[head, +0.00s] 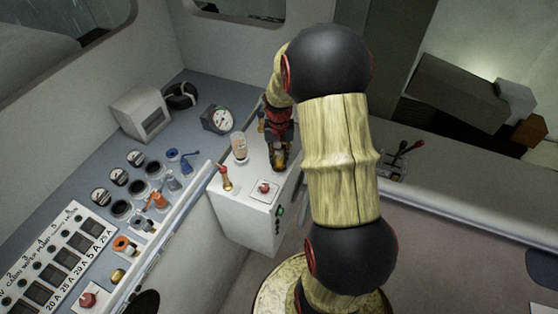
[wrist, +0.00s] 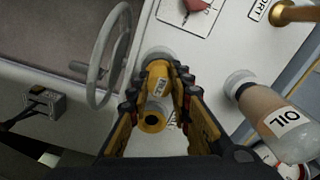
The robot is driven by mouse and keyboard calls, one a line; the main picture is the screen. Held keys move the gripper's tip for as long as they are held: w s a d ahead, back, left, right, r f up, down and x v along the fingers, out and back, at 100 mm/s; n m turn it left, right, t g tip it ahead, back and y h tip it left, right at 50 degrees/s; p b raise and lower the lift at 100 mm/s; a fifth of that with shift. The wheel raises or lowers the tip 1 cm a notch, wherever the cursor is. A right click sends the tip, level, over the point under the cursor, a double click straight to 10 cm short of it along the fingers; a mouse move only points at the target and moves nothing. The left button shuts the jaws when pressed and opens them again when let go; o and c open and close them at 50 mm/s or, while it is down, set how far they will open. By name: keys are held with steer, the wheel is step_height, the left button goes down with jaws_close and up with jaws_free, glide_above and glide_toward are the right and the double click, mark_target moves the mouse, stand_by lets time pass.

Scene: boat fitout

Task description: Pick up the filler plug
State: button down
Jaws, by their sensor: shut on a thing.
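My gripper (head: 279,160) is over the white box in the head view, pointing down. In the wrist view my gripper (wrist: 160,88) is shut on a yellow, labelled piece, the filler plug (wrist: 153,121), with a dark hole in its near end. A grey round collar (wrist: 158,52) shows just beyond the fingertips. I cannot tell whether the plug sits in the collar or is clear of it. In the head view my fingers hide most of the plug.
An oil bottle (wrist: 283,128) stands close to the right of my gripper; it also shows in the head view (head: 240,147). A grey handwheel (wrist: 108,55) is close on the left. A red knob (head: 264,187) and brass lever (head: 226,181) share the white box (head: 240,213).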

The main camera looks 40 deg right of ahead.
step_height(320, 180, up, 2)
steer(key=shift+r, duration=0.2)
steer(key=s+a+r+b, duration=0.2)
steer(key=s+a+r, duration=0.6)
steer(key=s, duration=0.3)
steer(key=shift+s+a+r, duration=0.15)
steer(key=shift+a+r, duration=0.1)
steer(key=shift+r, duration=0.6)
